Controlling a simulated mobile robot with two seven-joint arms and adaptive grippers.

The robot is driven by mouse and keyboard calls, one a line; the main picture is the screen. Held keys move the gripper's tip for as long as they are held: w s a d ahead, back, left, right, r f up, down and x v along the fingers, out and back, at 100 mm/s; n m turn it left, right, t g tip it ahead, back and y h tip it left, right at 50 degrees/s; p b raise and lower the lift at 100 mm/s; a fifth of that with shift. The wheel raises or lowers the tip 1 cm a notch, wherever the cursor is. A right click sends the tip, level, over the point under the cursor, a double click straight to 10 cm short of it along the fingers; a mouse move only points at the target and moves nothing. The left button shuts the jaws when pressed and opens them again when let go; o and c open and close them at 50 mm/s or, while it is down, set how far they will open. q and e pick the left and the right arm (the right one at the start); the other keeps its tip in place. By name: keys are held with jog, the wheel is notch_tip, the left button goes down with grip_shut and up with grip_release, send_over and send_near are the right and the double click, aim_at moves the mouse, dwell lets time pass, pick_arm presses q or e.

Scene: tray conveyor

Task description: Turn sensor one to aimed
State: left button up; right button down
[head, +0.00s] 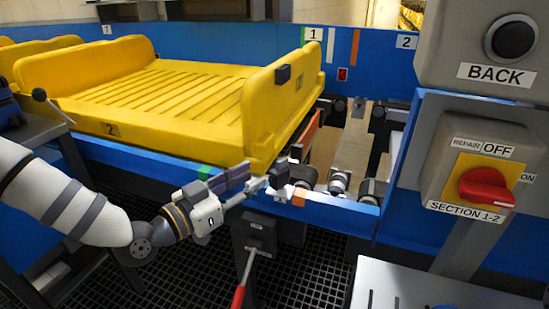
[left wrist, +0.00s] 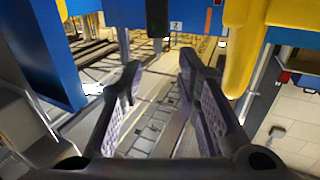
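My left gripper (head: 256,177) reaches in from the left to the blue conveyor rail, near the front corner of the yellow tray. In the left wrist view its two fingers (left wrist: 160,65) are apart with nothing between them. A small dark device (head: 279,172) at the rail, just beyond the fingertips, may be sensor one; no label on it can be read and its aim cannot be told. A dark upright part (left wrist: 157,18) shows beyond the fingers in the left wrist view; I cannot tell whether it is the same device. My right gripper is not in view.
The yellow tray (head: 150,88) sits on the conveyor behind the blue rail (head: 335,212). Below the gripper is a dark switch box (head: 258,235) with a red-handled lever (head: 240,295). A red section switch (head: 486,188) and BACK button (head: 511,39) stand at right.

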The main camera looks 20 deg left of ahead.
aim_at(277, 165)
pick_arm(q)
jog(key=x, duration=0.5)
jog(key=b+x, duration=0.1)
jog(key=x, duration=0.4)
jog(key=shift+d+f, duration=0.15)
jog(key=shift+f, duration=0.05)
